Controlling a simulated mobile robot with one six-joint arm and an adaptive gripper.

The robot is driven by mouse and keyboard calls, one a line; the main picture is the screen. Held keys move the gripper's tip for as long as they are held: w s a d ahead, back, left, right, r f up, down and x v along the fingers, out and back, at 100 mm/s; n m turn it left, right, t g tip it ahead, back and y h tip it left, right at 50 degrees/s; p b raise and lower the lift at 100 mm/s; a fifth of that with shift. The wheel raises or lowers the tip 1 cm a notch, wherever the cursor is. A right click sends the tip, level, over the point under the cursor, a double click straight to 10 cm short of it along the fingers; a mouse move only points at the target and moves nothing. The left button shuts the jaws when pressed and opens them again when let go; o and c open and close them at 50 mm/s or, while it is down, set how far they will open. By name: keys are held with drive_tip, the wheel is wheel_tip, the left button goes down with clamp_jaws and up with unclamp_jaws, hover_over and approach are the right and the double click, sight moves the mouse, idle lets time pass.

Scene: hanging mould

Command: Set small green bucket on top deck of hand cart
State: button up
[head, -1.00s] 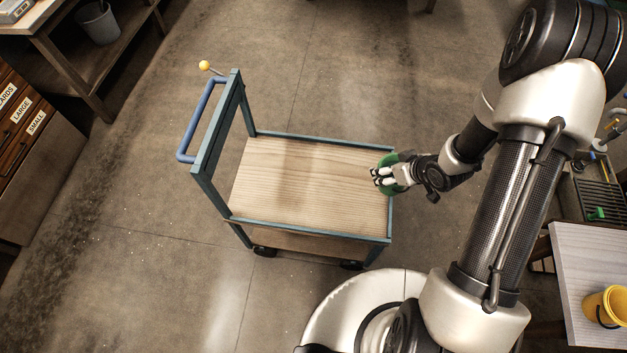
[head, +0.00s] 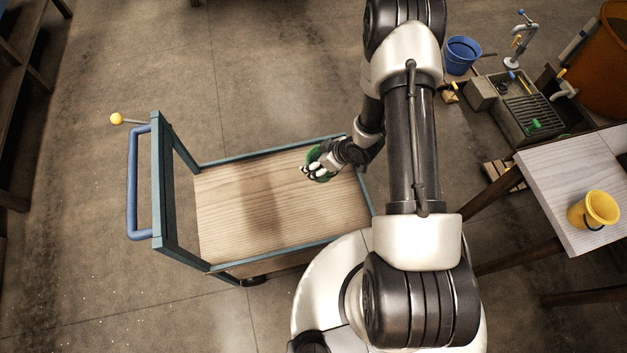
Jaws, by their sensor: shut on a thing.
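The hand cart (head: 240,205) stands on the floor left of my base, with a bare wooden top deck, a blue-green frame and a blue handle at its left end. My gripper (head: 309,171) is over the right part of the deck, near the far right corner. It is shut on the small green bucket (head: 318,153), which is mostly hidden behind the gripper and wrist. From this view I cannot tell whether the bucket touches the deck or hangs above it.
A yellow bucket (head: 597,209) stands on a pale table (head: 547,180) at the right. A blue bucket (head: 461,54) and a sink (head: 527,115) are at the upper right. A yellow-knobbed lever (head: 117,119) sticks out by the cart handle. Most of the deck is clear.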

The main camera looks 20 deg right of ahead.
wheel_tip(320, 180, down, 12)
drive_tip(key=b, duration=0.3)
drive_tip(key=shift+b, duration=0.4)
drive_tip(key=shift+f, duration=0.1)
drive_tip(key=shift+f, duration=0.2)
drive_tip(key=o, duration=1.4)
drive_tip(key=shift+r, duration=0.2)
